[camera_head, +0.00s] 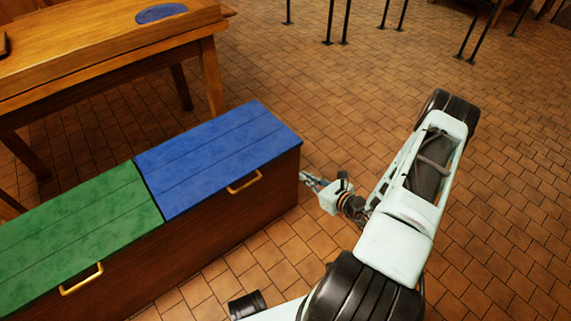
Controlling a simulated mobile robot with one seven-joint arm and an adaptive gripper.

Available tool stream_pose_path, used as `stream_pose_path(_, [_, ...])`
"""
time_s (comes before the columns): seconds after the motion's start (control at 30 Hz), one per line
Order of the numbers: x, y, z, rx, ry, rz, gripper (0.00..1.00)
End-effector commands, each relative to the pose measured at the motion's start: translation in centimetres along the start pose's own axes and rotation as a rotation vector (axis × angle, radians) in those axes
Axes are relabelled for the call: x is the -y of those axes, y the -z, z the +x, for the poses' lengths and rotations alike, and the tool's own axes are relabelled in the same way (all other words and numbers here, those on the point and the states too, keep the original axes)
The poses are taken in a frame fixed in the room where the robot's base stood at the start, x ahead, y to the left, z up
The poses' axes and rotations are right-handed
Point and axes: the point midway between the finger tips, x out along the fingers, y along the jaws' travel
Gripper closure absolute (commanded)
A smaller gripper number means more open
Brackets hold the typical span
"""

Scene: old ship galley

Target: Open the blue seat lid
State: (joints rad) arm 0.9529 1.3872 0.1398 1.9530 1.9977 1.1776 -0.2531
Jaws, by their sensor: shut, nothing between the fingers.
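The blue seat lid (215,155) lies flat and closed on the right half of a dark wooden bench box (215,250). A yellow handle (245,182) is on its front edge, toward the right. My gripper (306,178) is at the right end of the box, low beside its end wall and to the right of the handle. The gripper is shut and empty, and it is small in the view. I cannot tell whether its tips touch the box.
A green seat lid (75,240) with its own yellow handle (81,279) lies closed on the left. A wooden table (110,50) with a blue oval on it (161,13) stands behind the bench. The tiled floor (480,220) is clear to the right; thin black legs stand at the back.

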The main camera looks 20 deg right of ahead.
Motion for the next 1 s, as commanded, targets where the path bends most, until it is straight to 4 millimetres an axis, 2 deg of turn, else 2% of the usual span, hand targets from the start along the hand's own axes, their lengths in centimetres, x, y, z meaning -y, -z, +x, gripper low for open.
stream_pose_path(0.17, [0.1,0.2,1.5,0.004,0.007,0.008,1.0])
stream_pose_path(0.6, [0.2,0.1,10.4,0.003,0.005,0.004,1.0])
stream_pose_path(0.8, [0.2,-2.4,9.1,0.002,0.006,0.005,1.0])
stream_pose_path(1.0, [0.2,-3.5,8.7,0.001,0.006,0.006,1.0])
